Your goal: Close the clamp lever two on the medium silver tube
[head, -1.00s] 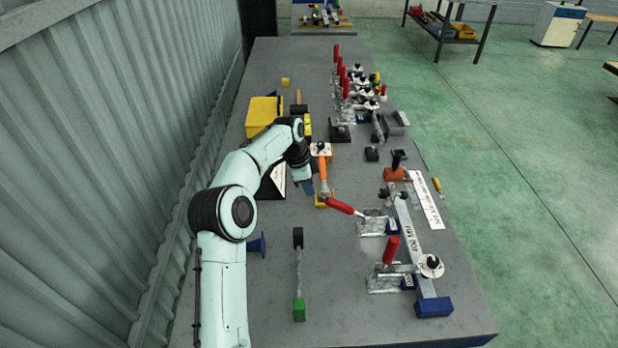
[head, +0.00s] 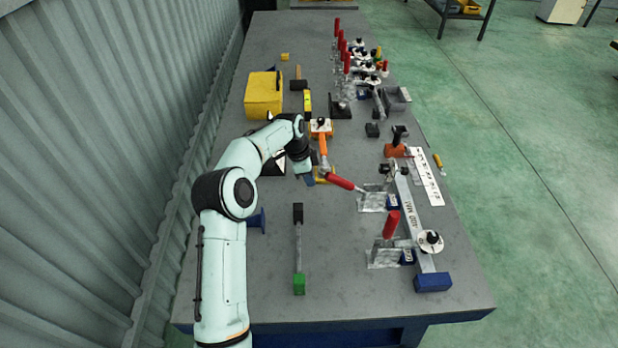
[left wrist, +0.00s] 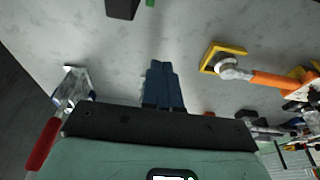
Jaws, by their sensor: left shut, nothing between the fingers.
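The silver tube (head: 411,215), marked with a length label, lies along the right side of the bench with a blue block (head: 432,282) at its near end. Two toggle clamps stand beside it. The near clamp's red lever (head: 391,225) stands upright. The far clamp's red lever (head: 341,182) lies tilted out to the left, away from the tube. My left gripper (head: 309,180) is left of that lever's tip, apart from it. In the left wrist view its blue fingers (left wrist: 162,80) are together and empty, and a red lever (left wrist: 42,145) shows at the left. My right gripper is out of view.
An orange-handled tool (head: 323,146) is just beyond the left gripper. A green-ended bar (head: 299,284) lies nearer on the bench. A yellow box (head: 263,95) and a row of red-levered clamps (head: 347,62) stand farther back.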

